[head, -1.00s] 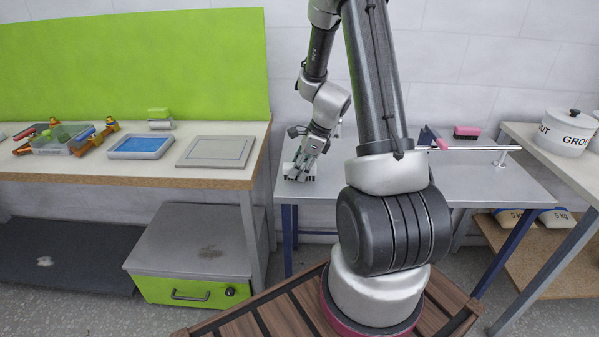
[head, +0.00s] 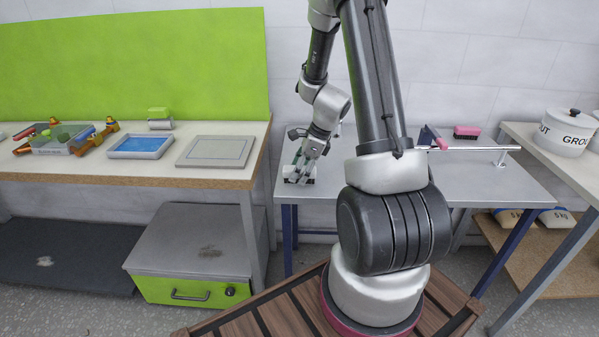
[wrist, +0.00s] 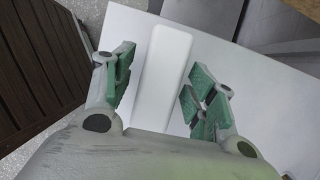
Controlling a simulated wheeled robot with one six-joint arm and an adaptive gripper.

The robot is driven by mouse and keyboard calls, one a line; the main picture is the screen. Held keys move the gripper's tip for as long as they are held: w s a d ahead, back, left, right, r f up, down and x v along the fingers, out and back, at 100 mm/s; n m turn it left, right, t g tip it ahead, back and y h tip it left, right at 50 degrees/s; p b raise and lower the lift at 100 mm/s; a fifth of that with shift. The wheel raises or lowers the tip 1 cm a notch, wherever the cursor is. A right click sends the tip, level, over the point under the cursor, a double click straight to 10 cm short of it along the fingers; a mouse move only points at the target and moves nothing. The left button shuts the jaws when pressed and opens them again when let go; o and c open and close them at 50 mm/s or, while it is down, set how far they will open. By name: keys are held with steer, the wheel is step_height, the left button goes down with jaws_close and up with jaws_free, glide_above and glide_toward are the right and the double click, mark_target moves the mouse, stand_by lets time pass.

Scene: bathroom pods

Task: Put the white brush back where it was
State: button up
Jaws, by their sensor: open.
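The white brush (wrist: 163,68) lies on the grey metal bench, white back up, between my open fingers in the wrist view. Its lower end is hidden behind my gripper. In the head view the brush (head: 289,170) is at the bench's left end, with dark bristles at its underside. My gripper (wrist: 162,82) is open, with green pads standing apart on either side of the brush. In the head view my gripper (head: 302,172) points down right at the brush. I cannot tell whether a pad touches it.
The grey bench (head: 340,187) is clear around the brush. A pink brush (head: 466,132) and a metal rail (head: 470,149) are to the right. A wooden worktop (head: 235,180) with a blue tray (head: 140,146) and a flat grey panel (head: 214,151) is to the left.

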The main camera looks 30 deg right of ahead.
steer(key=v, duration=1.1)
steer(key=shift+s, duration=0.1)
steer(key=s+a+r+n+h, duration=0.1)
steer(key=s+a+r+n, duration=0.25)
steer(key=r+n, duration=0.2)
steer(key=s+a+r+n, duration=0.3)
steer(key=s+r+n, duration=0.1)
steer(key=r+n, duration=0.15)
steer(key=s+a+r+n+t+h, duration=0.1)
steer(key=s+r+n, duration=0.2)
steer(key=s+n, duration=0.4)
steer(key=s+a+r+n+h, duration=0.1)
steer(key=s+r+n, duration=0.2)
steer(key=s+n, duration=0.3)
steer(key=shift+s+r+n+t+h, duration=0.3)
steer(key=shift+s+n+t, duration=0.1)
steer(key=shift+c, duration=0.2)
